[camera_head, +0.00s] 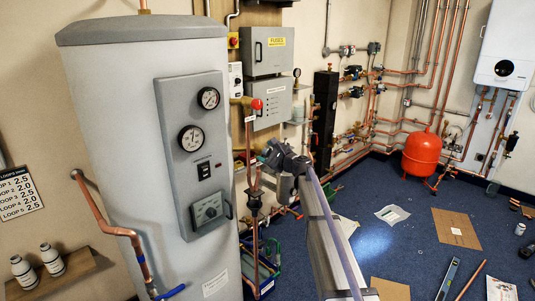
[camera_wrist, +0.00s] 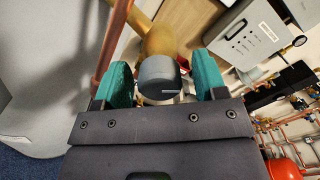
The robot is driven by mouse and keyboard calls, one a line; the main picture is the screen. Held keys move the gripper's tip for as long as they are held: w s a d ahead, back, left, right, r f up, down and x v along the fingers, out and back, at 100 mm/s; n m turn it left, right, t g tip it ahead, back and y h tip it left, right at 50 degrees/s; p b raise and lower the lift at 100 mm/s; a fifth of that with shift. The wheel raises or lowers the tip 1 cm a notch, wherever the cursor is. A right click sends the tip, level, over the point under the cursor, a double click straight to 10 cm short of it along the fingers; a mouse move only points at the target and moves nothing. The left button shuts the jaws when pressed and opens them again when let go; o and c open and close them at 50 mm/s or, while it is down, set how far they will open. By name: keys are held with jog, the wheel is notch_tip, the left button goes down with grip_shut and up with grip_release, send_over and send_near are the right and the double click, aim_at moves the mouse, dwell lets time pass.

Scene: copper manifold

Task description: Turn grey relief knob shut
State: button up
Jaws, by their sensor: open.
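The grey relief knob (camera_wrist: 157,72) is a short round cap on a brass valve body (camera_wrist: 158,38) in the wrist view. My gripper (camera_wrist: 163,77) has its two teal fingers apart, one on each side of the knob. The knob sits between the fingertips with a gap visible on its right; whether the left finger touches it I cannot tell. In the head view my gripper (camera_head: 266,155) is at the pipework right of the grey cylinder, and I cannot make out the grey knob there.
The tall grey cylinder (camera_head: 120,130) with gauges stands close on the left. A copper pipe (camera_wrist: 112,52) runs just beside the left finger. Grey wall boxes (camera_head: 267,50) and a red-capped brass valve (camera_head: 257,104) are nearby. A red vessel (camera_head: 420,153) stands at the right.

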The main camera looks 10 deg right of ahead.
jog(key=shift+c, duration=0.4)
jog(key=c, duration=0.8)
jog(key=shift+c, duration=0.2)
jog(key=shift+n, duration=0.3)
jog(key=n, duration=1.1)
jog(key=shift+n, duration=0.4)
